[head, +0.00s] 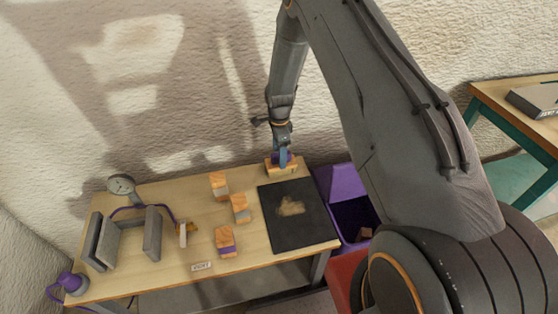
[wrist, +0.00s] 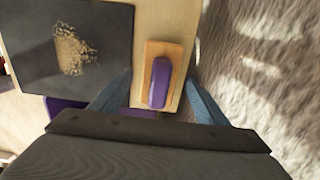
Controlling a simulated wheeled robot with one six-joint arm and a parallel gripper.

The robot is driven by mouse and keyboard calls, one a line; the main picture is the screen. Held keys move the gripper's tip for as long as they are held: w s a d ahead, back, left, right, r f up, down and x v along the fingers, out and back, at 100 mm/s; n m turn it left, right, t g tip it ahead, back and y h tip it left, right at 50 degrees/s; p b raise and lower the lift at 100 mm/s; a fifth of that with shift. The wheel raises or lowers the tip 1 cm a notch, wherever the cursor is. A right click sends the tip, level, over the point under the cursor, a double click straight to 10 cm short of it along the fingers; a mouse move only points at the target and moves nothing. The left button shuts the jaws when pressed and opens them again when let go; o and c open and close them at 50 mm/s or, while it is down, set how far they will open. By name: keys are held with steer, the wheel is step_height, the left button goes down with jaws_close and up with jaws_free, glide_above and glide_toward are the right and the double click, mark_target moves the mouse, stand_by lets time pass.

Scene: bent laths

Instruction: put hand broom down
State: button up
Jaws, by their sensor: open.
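The hand broom (head: 273,168) has a wooden block and a purple handle. It lies at the back of the workbench, between the dark mat (head: 307,235) and the wall. In the wrist view the broom (wrist: 161,83) lies flat on the bare wood beside the mat (wrist: 30,70). My gripper (head: 284,153) is right over the broom in the head view and hides part of it. In the wrist view its two blue fingers (wrist: 158,88) are spread apart, one on each side of the broom, with gaps to the handle.
A pile of shavings (head: 290,206) lies on the mat. Several wood blocks (head: 239,208) stand left of it. A grey vise-like fixture (head: 152,233), a dial gauge (head: 121,186) and a purple lamp (head: 72,283) are farther left. A purple bin (head: 340,182) stands right of the bench. The wall is close behind.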

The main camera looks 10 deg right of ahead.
step_height(320, 180, up, 8)
steer(key=shift+f+b, duration=0.2)
steer(key=shift+b, duration=0.85)
steer(key=shift+s+r, duration=0.15)
steer(key=shift+r, duration=0.4)
steer(key=s+r+n, duration=0.5)
steer(key=s+n, duration=0.1)
steer(key=s, duration=0.3)
steer(key=s+r+n, duration=0.6)
steer(key=s, duration=0.4)
steer(key=s+r+n+t, duration=0.1)
steer(key=s+r+n, duration=0.4)
steer(key=s, duration=0.4)
steer(key=shift+s+d+r+n, duration=0.2)
steer(key=shift+s+r+n, duration=0.2)
steer(key=shift+n, duration=0.1)
steer(key=shift+o, duration=0.5)
